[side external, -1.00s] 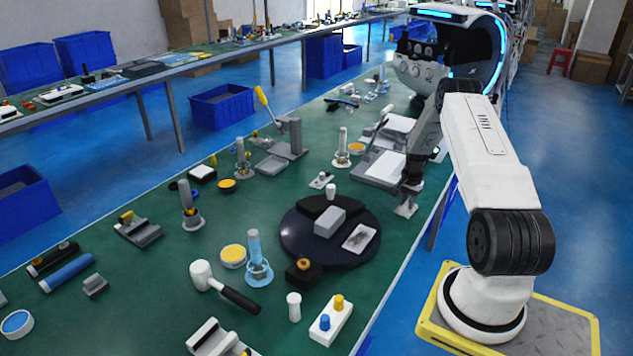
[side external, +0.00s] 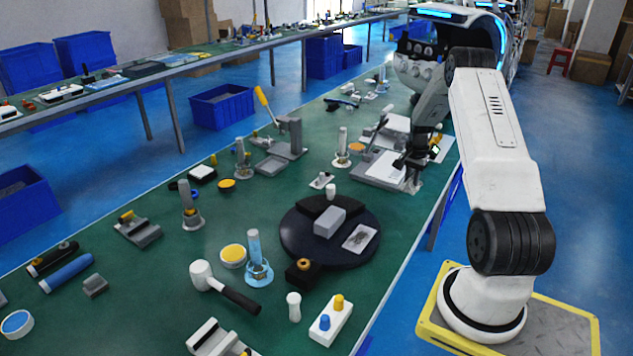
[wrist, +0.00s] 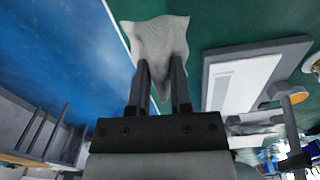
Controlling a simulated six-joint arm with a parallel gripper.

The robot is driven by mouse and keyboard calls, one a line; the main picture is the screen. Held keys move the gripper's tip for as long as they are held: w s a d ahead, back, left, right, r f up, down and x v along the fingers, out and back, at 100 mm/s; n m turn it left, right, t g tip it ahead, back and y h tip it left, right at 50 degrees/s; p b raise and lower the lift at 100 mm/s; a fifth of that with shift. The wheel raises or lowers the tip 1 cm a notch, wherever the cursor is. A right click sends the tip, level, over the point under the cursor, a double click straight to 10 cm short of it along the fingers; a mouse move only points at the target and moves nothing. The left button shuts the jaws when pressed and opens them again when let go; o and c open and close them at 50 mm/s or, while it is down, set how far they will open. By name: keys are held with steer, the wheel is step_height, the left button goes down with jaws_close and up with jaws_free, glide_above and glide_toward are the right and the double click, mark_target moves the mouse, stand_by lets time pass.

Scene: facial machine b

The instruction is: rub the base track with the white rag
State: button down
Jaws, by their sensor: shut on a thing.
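The white rag (wrist: 160,38) hangs creased between the two dark fingers of my gripper (wrist: 161,75) in the wrist view. My gripper is shut on the rag. In the side external view my gripper (side external: 411,172) is low over the green table near its right edge, with a bit of the rag (side external: 414,187) showing below it. Beside it, to the left, is a grey base with a white plate (side external: 378,168); it also shows on the right of the wrist view (wrist: 245,82). I cannot tell for sure which part is the base track. Rag contact with the table is unclear.
A dark round turntable (side external: 300,250) holding a grey block stands nearer the camera. A grey clamp-like fixture (side external: 283,145) with a yellow handle is farther left. A white-headed mallet (side external: 225,288) lies in front. Blue floor lies beyond the table's right edge.

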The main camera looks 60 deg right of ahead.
steer(key=c, duration=1.1)
jaws_free()
jaws_close()
steer(key=shift+w+a, duration=0.15)
steer(key=shift+a, duration=0.05)
steer(key=w+a, duration=0.2)
steer(key=a, duration=1.1)
steer(key=w+a+r, duration=0.1)
steer(key=w+a, duration=0.2)
steer(key=a, duration=1.1)
steer(key=shift+w+a, duration=0.25)
steer(key=shift+w, duration=0.05)
